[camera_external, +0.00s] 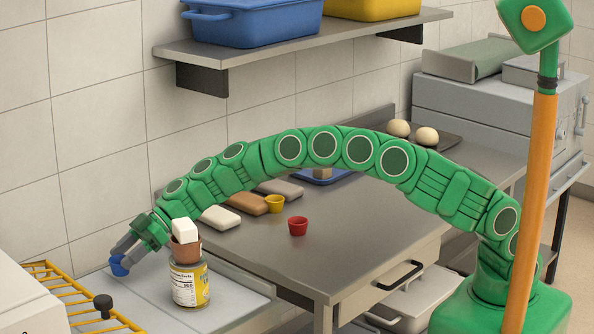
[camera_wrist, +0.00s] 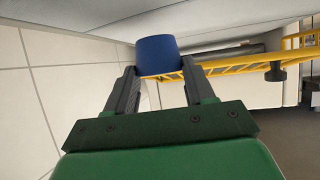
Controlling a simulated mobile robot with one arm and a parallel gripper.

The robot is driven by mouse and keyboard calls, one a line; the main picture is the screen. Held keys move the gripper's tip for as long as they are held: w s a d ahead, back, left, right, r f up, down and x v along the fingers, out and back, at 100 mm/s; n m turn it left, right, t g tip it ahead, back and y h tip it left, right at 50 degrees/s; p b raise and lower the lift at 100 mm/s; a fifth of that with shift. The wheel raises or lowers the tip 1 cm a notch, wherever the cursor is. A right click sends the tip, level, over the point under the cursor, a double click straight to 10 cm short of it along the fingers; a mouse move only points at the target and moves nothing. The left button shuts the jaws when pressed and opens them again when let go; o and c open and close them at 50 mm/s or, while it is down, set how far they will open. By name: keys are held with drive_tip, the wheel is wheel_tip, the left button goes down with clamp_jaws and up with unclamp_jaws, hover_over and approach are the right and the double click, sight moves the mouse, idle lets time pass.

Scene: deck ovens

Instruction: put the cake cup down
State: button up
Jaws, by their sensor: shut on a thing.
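My gripper (camera_external: 122,255) reaches down at the left end of my green arm and is shut on a small blue cake cup (camera_external: 119,268). In the wrist view the cup (camera_wrist: 158,50) sits between the tips of my two grey fingers (camera_wrist: 158,76). Below it is the lower light-grey surface (camera_external: 115,299), to the left of the steel table. I cannot tell whether the cup touches that surface. A yellow cup (camera_external: 275,204) and a red cup (camera_external: 298,227) stand on the steel table (camera_external: 370,215), apart from my gripper.
A labelled can (camera_external: 190,287) stands close right of my gripper, with a brown pot (camera_external: 186,250) holding a white block (camera_external: 184,230) on top. A yellow rack (camera_external: 75,290) lies left. Several loaf-like blocks (camera_external: 247,203) lie along the wall. A shelf (camera_external: 300,43) hangs above.

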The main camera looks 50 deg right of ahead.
drive_tip(key=shift+f, duration=1.45)
drive_tip(key=o, duration=1.1)
drive_tip(key=shift+f, duration=0.1)
drive_tip(key=shift+v, duration=0.85)
drive_tip(key=v, duration=1)
drive_tip(key=shift+s+d, duration=0.1)
drive_tip(key=shift+r, duration=0.25)
